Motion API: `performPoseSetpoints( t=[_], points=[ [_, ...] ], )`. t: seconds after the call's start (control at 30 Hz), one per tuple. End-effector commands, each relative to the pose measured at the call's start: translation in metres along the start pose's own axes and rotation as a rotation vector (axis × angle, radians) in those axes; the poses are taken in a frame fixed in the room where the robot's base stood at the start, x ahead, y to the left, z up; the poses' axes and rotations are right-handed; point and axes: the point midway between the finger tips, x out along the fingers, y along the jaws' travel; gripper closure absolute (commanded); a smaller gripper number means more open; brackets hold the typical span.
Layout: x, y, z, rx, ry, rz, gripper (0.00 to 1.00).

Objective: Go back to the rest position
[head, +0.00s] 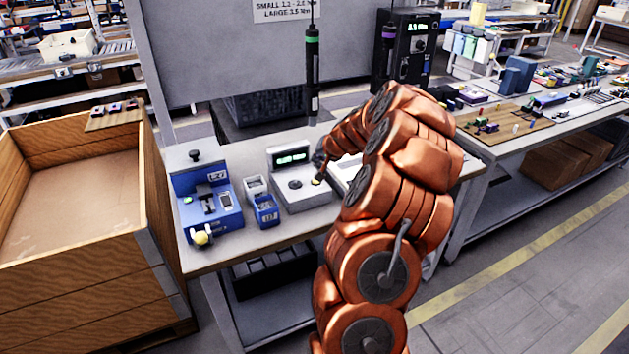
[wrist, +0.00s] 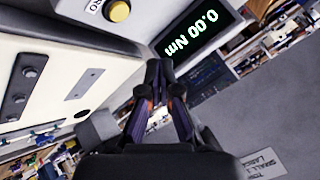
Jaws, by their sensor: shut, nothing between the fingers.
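My gripper (wrist: 158,68) is shut and empty in the wrist view, its fingertips together in front of a grey device. That device is the torque tester (head: 303,186), whose green display (wrist: 190,34) reads 0.00 Nm. A yellow button (wrist: 118,11) shows on its face. In the head view my copper-coloured arm reaches over the bench, and my gripper (head: 320,163) is small and partly hidden beside the tester's right side. Whether it touches the tester cannot be told. A screwdriver with a green band (head: 312,80) hangs upright above the bench.
A large wooden crate (head: 75,275) is at the left. A dark controller box (head: 405,50) stands behind my arm.

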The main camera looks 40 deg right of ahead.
Motion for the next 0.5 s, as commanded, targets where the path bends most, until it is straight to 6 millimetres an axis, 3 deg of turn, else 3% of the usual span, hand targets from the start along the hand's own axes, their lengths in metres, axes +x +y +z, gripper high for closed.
performPoseSetpoints(
  t=[0.4, 0.5],
  points=[
    [-0.0001, -0.0005, 0.0002, -0.001, 0.0, -0.001, 1.0],
    [-0.0017, -0.009, 0.0049, -0.012, -0.012, -0.009, 1.0]
  ],
)
